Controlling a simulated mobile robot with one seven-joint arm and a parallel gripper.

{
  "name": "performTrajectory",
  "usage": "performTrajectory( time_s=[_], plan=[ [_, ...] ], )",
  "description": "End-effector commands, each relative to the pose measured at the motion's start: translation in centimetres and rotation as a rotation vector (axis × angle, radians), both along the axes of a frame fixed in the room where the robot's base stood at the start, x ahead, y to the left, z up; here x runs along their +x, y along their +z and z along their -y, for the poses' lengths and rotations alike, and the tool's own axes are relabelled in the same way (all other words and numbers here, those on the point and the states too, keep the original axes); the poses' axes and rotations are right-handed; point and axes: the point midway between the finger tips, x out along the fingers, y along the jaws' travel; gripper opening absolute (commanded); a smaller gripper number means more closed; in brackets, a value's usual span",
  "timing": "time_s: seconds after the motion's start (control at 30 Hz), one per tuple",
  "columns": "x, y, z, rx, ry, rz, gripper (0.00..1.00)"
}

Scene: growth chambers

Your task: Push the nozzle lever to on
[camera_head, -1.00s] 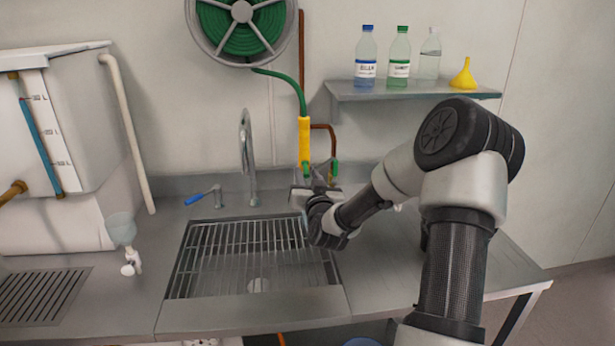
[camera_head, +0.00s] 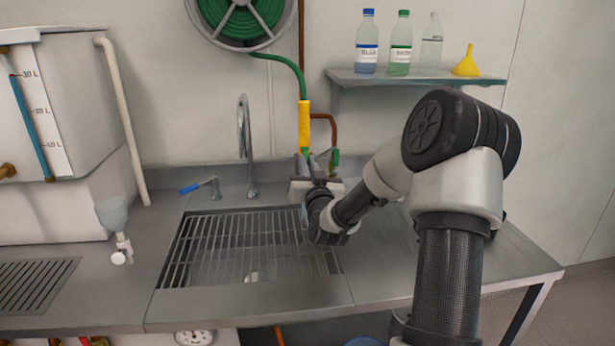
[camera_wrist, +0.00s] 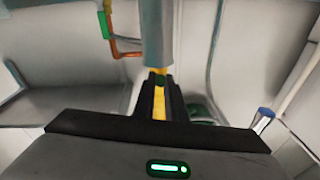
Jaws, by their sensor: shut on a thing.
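The yellow hose nozzle (camera_head: 304,127) hangs upright on the wall side behind the sink, at the end of a green hose. My gripper (camera_head: 307,168) is at its lower end, reaching in from the right. In the wrist view my gripper (camera_wrist: 160,85) is shut around a narrow yellow part of the nozzle (camera_wrist: 159,106), with a grey cylinder (camera_wrist: 158,32) just beyond the fingertips. I cannot tell the nozzle lever apart from the nozzle body; the fingers and wrist hide much of that area.
A green-handled valve (camera_head: 335,158) on a copper pipe is close right of my gripper. The faucet (camera_head: 244,140) and its blue lever (camera_head: 190,188) stand left. Below is the sink grate (camera_head: 215,245). A shelf (camera_head: 420,78) with bottles and a yellow funnel is above right.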

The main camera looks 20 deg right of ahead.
Motion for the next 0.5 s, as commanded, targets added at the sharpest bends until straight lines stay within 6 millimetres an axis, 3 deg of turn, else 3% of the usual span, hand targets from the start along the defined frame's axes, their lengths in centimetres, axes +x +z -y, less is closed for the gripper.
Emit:
performTrajectory(
  time_s=[0.37, 0.4, 0.5],
  plan=[
    [0.01, 0.08, -0.01, -0.003, 0.0, 0.01, 0.0],
    [0.01, 0.08, -0.01, -0.003, 0.0, 0.01, 0.14],
    [0.02, 0.07, -0.02, -0.003, 0.0, 0.01, 0.31]
  ],
)
